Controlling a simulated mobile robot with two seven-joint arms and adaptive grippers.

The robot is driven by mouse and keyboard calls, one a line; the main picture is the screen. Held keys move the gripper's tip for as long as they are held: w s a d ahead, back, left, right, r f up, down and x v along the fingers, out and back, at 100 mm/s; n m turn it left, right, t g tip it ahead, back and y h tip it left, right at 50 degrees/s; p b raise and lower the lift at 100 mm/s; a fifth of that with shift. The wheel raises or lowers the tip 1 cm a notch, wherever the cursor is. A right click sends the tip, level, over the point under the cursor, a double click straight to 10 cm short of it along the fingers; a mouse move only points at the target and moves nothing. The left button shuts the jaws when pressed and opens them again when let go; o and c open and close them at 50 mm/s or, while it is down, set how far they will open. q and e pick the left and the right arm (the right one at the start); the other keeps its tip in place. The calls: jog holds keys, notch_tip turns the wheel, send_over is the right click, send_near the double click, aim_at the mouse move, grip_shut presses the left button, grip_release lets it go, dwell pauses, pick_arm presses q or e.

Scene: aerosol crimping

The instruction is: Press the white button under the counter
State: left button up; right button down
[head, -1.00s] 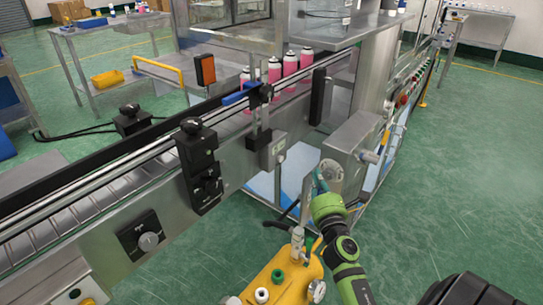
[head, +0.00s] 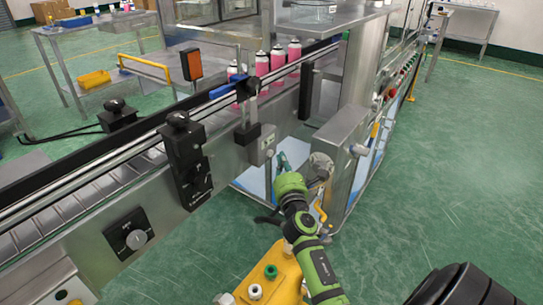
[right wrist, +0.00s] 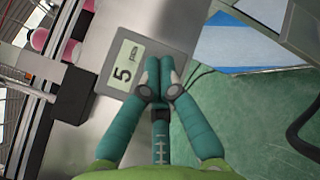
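The counter is a small grey box (head: 262,145) on the side of the conveyor. In the right wrist view the counter (right wrist: 110,78) has a pale display reading 5. A small pale spot (head: 269,153) shows low on the box in the head view; I cannot tell surely that it is the white button. My left gripper is not in view.
The conveyor (head: 75,205) runs along the left with pink cans (head: 262,66) on it. A metal box with a round disc (head: 320,165) stands right of my gripper. A yellow unit (head: 270,283) is below my right arm. Open green floor lies right.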

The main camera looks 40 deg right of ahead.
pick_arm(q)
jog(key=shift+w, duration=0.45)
pick_arm(e)
jog(key=shift+w+a, duration=0.1)
jog(key=shift+w, duration=0.1)
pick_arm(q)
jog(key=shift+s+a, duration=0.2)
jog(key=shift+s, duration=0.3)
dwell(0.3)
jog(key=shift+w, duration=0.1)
pick_arm(e)
jog(key=shift+w, duration=0.1)
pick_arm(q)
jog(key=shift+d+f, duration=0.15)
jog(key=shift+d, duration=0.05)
pick_arm(e)
jog(key=shift+w+a, duration=0.1)
jog(key=shift+w, duration=0.2)
